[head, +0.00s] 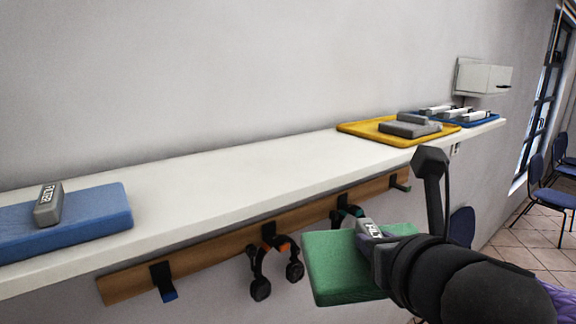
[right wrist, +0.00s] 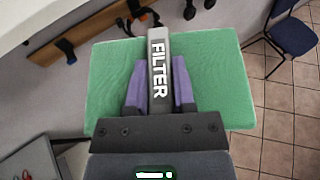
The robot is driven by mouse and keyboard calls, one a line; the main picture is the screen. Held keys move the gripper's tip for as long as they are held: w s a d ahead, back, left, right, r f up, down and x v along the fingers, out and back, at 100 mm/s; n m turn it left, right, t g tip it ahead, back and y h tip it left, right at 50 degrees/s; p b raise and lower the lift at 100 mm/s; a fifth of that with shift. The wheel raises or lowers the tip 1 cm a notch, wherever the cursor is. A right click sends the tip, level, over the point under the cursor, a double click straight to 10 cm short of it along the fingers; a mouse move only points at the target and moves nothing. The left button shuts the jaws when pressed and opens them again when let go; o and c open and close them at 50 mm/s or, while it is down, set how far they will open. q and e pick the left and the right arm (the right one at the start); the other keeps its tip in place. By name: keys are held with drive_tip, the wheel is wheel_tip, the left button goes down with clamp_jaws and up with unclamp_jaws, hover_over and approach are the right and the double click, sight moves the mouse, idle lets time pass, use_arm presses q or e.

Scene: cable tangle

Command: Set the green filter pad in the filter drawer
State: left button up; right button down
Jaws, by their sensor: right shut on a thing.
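The green filter pad (head: 338,270) is held off the shelf at the lower right of the head view. It also fills the middle of the right wrist view (right wrist: 108,80). Its grey handle (right wrist: 159,48) is marked FILTER. My right gripper (head: 374,240) is shut on this handle, with its purple fingers (right wrist: 160,88) on either side. The pad hangs in front of the shelf, over the floor. A white box (head: 484,78) is fixed to the wall at the far right; I cannot tell whether it is the filter drawer. My left gripper is not in view.
A white shelf (head: 235,172) runs along the wall. Headphones (head: 270,258) hang below from a wooden rail (head: 215,252). Chairs (head: 548,192) stand right.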

drive_tip(key=shift+m+h, duration=0.7)
drive_tip(key=shift+h, duration=0.1)
drive_tip(key=d+f, duration=0.3)
drive_tip(key=f, duration=0.1)
drive_tip(key=shift+s+f, duration=0.1)
drive_tip(key=shift+s, duration=0.15)
wheel_tip(320, 180, down, 33)
drive_tip(key=b, duration=3.1)
drive_tip(key=shift+w+r, duration=0.2)
drive_tip(key=shift+w, duration=0.25)
